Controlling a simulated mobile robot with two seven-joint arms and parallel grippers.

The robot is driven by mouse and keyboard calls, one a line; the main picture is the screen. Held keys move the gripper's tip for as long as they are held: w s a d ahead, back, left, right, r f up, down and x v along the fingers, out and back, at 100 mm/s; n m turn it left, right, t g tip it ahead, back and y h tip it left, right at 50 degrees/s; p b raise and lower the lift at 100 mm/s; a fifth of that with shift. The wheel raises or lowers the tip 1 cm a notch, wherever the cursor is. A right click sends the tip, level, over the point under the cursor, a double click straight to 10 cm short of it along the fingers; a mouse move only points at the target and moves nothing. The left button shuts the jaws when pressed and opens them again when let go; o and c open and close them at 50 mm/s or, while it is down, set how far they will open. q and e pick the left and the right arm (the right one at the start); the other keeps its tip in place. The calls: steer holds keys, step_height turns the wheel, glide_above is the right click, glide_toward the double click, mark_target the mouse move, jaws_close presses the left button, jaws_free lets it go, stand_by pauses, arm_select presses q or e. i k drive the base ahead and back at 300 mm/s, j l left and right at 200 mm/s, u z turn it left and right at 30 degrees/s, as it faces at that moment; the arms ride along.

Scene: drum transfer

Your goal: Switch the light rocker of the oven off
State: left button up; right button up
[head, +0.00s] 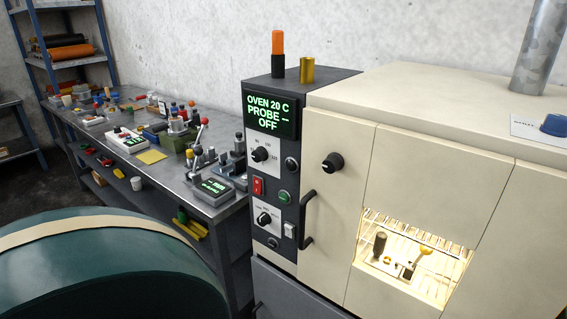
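The cream oven (350,130) stands at the right, with a dark control panel (268,170) on its left side. The panel has a red rocker (258,187), a pale rocker (290,230), dials and a green button (284,197). I cannot read which rocker is the light one. The display (269,115) reads "OVEN 20 C PROBE — OFF". The oven window (410,262) glows warm, with a wire rack and small items inside. Neither of my grippers is in view.
A green drum (100,270) with a tan band fills the lower left. A metal workbench (215,208) cluttered with small tools stands behind it. A black door handle (306,217) sticks out beside the panel. A blue shelf rack (60,60) stands at the back left.

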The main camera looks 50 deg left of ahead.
mark_target(288, 229)
steer(key=u, duration=1.45)
steer(key=i+z, duration=0.15)
steer(key=z, duration=0.35)
steer(key=i+j+z, duration=0.15)
steer(key=z, duration=0.3)
